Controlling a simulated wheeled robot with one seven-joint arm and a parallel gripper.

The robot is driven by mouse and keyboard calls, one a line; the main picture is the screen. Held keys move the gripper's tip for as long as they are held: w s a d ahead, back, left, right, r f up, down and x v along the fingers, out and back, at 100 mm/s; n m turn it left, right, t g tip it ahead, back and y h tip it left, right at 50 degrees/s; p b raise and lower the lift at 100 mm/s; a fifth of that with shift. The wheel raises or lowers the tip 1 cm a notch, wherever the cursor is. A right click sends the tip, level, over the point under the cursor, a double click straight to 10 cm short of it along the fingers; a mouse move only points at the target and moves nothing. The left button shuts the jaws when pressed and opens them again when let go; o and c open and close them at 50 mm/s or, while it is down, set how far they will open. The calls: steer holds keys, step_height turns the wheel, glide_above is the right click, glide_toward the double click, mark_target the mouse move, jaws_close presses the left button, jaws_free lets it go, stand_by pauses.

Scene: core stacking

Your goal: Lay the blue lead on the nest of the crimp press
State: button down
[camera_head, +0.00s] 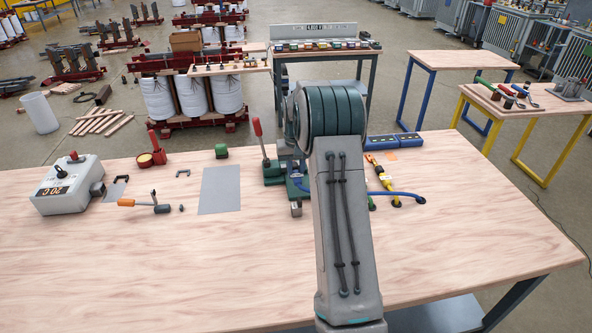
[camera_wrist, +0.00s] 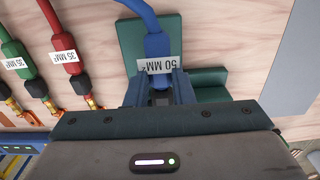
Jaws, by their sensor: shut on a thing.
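The blue lead (camera_wrist: 155,45), with a white 50 MM² tag, is between the fingers of my gripper (camera_wrist: 158,92) in the wrist view. Its end past the tag is mostly hidden by the gripper. The green crimp press (camera_wrist: 205,82) lies directly behind and around the held end. I cannot tell whether the lead touches the nest, which is hidden. In the head view the crimp press (camera_head: 274,172) stands left of my arm, with a red-tipped lever. The blue lead (camera_head: 405,193) shows to the right of my arm, which hides most of my gripper.
Red (camera_wrist: 62,42) and green (camera_wrist: 20,60) leads tagged 35 MM² lie beside the press in the wrist view. A grey plate (camera_head: 220,190), hammer (camera_head: 148,204) and control box (camera_head: 68,187) are on the left of the bench. The front of the bench is clear.

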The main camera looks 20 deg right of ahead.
steer(key=shift+f+b, duration=1)
steer(key=shift+f, duration=0.75)
steer(key=c, duration=1.2)
jaws_free()
steer(key=shift+o, duration=0.2)
steer(key=shift+r, duration=0.1)
step_height(320, 180, up, 14)
steer(key=shift+b, duration=0.35)
